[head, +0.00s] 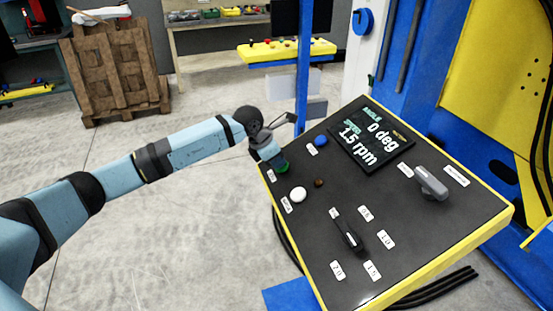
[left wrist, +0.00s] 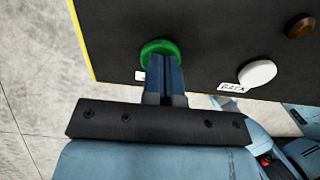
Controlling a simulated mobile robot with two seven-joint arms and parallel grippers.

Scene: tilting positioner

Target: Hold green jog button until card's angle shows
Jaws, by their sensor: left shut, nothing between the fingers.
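The green jog button (head: 284,169) is at the far left corner of the dark sloped control panel (head: 330,190). My left gripper (head: 278,162) is shut and empty, with its fingertips at the button and partly covering it. In the left wrist view the closed fingers (left wrist: 163,62) overlap the green button (left wrist: 158,46); whether it is pressed in cannot be told. The display (head: 370,138) reads angle 0 deg and 1.5 rpm. No card with a readable angle shows. My right gripper is not in view.
A white button (head: 298,194), labelled BACK in the wrist view, sits beside the green one. A small brown button (head: 319,183), a blue button (head: 321,140), a black selector knob (head: 351,237) and a grey handle (head: 430,183) are also on the panel. A blue post (head: 303,70) stands behind.

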